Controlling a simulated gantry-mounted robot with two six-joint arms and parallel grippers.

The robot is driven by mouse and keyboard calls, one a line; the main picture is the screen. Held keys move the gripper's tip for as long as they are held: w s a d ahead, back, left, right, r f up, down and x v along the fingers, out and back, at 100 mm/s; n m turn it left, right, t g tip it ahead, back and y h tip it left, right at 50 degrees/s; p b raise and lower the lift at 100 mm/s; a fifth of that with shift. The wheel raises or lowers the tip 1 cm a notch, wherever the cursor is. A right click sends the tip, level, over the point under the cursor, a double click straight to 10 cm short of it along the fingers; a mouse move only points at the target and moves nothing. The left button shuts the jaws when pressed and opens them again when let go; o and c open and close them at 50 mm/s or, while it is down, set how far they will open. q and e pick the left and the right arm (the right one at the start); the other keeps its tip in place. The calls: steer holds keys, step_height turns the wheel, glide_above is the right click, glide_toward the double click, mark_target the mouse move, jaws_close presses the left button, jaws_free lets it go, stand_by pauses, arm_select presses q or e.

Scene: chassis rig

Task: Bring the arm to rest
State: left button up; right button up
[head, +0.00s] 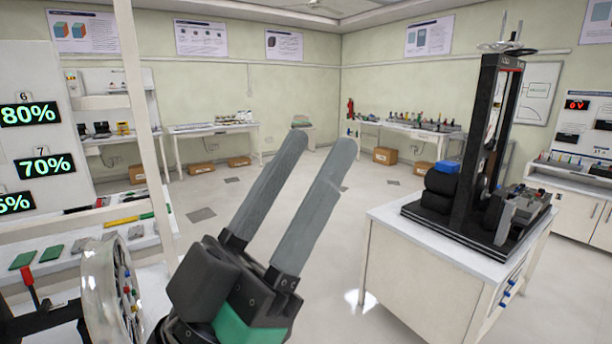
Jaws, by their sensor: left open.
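My left gripper (314,160) is in the lower middle of the head view. Its two long grey fingers point up and to the right, parallel and apart, with nothing between them. Its dark body with a green part shows below the fingers. It is raised over the floor and appears clear of the furniture. My right gripper does not show in this view.
A white table (388,270) at the right bears a tall black rig (482,150) with a blue block (446,167) on it. At the left stand a shelf with percentage displays (45,166) and a clear round wheel (108,290). Open floor (260,190) lies behind the gripper.

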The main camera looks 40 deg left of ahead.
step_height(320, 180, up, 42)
steer(key=p, duration=4.2)
